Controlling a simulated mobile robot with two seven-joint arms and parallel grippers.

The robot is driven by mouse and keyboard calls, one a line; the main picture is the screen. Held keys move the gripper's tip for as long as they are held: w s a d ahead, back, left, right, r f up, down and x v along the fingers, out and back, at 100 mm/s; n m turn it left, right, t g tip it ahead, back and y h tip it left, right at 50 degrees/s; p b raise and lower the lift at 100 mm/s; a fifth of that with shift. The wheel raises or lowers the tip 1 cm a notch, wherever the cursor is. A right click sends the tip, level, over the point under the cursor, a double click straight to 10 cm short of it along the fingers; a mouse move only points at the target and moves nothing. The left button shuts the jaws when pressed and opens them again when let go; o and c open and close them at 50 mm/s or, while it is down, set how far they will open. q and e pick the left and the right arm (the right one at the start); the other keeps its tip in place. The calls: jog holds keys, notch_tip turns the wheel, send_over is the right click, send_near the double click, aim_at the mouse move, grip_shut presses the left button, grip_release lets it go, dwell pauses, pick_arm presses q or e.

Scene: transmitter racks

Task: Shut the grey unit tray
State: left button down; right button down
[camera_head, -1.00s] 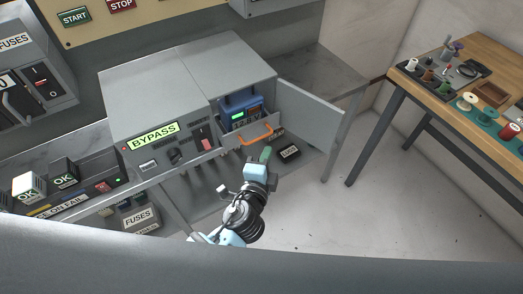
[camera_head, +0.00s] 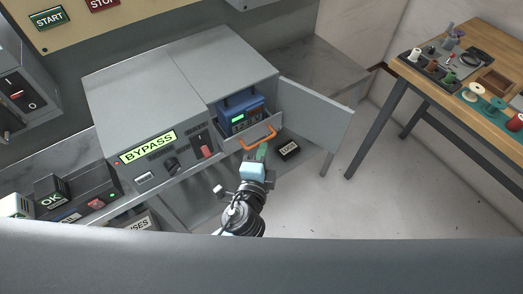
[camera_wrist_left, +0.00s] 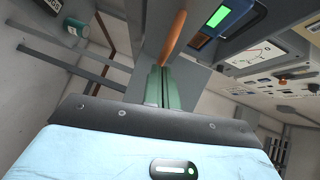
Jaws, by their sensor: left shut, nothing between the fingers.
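The grey unit tray (camera_head: 267,133) stands out of the open cabinet bay, carrying a blue unit (camera_head: 240,112) with a lit green display. Its front has an orange handle (camera_head: 258,140), which also shows in the wrist view (camera_wrist_left: 175,40). My left gripper (camera_head: 262,150) is just in front of the handle, towards me and a little below it in the head view. Its green fingers (camera_wrist_left: 157,85) are together and empty, close to the handle's end; whether they touch it I cannot tell. My right gripper is not in view.
A grey cabinet door (camera_head: 317,108) stands open right of the tray. A small black labelled box (camera_head: 289,150) lies below it. The BYPASS panel (camera_head: 148,148) is on the left. A wooden table (camera_head: 440,80) stands at the right, with free floor before it.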

aim_at(254, 132)
pick_arm(q)
jog(key=w+a, duration=0.1)
jog(key=w, duration=0.1)
jog(key=w+a, duration=0.2)
jog(key=shift+w+p, duration=0.1)
jog(key=shift+p, duration=0.2)
dwell(0.3)
